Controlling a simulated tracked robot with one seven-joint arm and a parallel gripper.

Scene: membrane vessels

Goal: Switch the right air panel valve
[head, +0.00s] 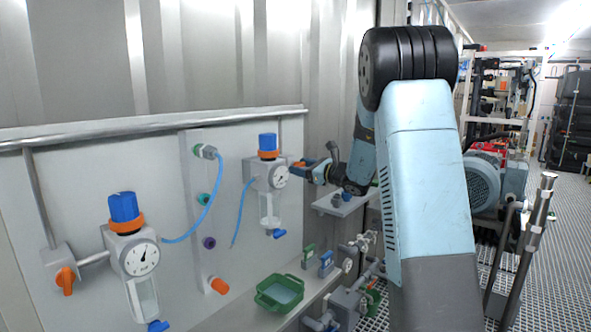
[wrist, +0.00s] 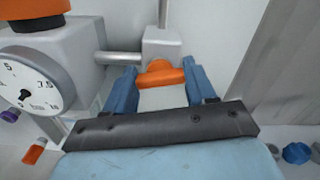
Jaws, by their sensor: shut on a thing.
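The right air panel valve has an orange handle (wrist: 160,75) on a grey block (wrist: 163,46). In the wrist view the handle lies crosswise between the two blue fingers of my gripper (wrist: 159,74), which is shut on it. In the head view my gripper (head: 309,168) reaches in from the right, beside the right regulator with its blue knob (head: 267,141) and gauge (head: 281,177). Only a bit of the orange handle (head: 298,164) shows there. The left valve's orange handle (head: 66,279) hangs downward, away from my gripper.
The left regulator (head: 133,254) and blue hoses (head: 209,205) are on the panel. A green tray (head: 280,293) sits on the shelf below. A small grey shelf (head: 342,206) stands under my gripper. A blue motor (head: 482,184) is at right.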

